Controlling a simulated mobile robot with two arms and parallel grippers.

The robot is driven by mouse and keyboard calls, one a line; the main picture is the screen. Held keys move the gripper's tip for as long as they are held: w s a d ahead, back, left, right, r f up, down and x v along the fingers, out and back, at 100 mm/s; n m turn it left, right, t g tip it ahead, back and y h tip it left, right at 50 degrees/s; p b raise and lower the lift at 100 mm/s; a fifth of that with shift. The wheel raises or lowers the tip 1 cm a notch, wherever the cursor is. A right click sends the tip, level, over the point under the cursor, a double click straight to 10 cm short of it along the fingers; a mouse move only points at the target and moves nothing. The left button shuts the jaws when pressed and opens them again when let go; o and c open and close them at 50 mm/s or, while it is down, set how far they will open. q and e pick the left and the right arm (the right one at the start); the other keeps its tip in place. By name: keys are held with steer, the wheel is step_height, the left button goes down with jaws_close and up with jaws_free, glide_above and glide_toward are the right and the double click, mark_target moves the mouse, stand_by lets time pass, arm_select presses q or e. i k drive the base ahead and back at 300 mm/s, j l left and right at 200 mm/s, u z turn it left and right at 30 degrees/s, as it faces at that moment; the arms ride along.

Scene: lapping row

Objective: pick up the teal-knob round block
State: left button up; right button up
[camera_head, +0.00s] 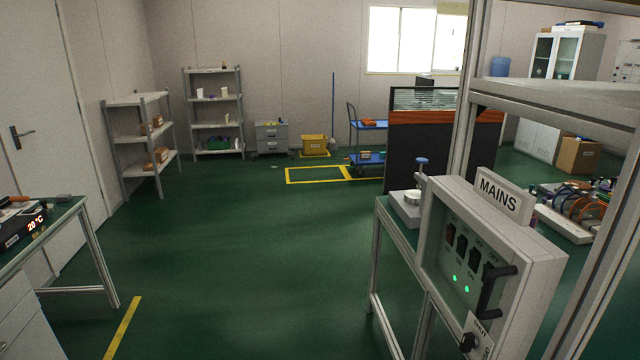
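I cannot make out a teal-knob round block for certain. A small blue-topped post (422,172) stands by a pale block with a round top (408,205) on the narrow bench (386,222) right of centre. Whether either belongs to the round block, I cannot tell at this size. Neither of my grippers is in view.
A MAINS switch box (495,250) on a metal frame stands close on the right and hides part of the narrow bench. A bench with a temperature display (36,225) is at left. Shelves (213,110) and a blue cart (368,125) stand behind. The green floor (230,250) between is clear.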

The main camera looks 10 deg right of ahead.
mark_target(531, 190)
steer(key=i+z, duration=0.1)
steer(key=i, duration=0.65)
steer(key=i+j, duration=0.1)
steer(key=i, duration=0.65)
steer(key=i+z, duration=0.15)
steer(key=i, duration=0.55)
steer(key=i+u, duration=0.1)
steer(key=i, duration=2.15)
steer(key=i+z, duration=0.4)
steer(key=i, duration=0.2)
steer(key=i+z, duration=0.45)
steer(key=i, duration=0.15)
steer(key=i+j+z, duration=0.4)
steer(key=i, duration=0.15)
steer(key=i+l+z, duration=0.5)
steer(key=i+z, duration=0.75)
steer(key=i+j+z, duration=0.15)
steer(key=i+z, duration=0.35)
steer(key=i, duration=2.2)
steer(key=i+z, duration=0.35)
steer(key=i, duration=0.15)
steer(key=i+j+z, duration=0.35)
steer(key=i, duration=0.15)
steer(key=i+j+z, duration=0.3)
steer(key=i, duration=0.15)
steer(key=l+z, duration=0.1)
steer(key=z, duration=2.4)
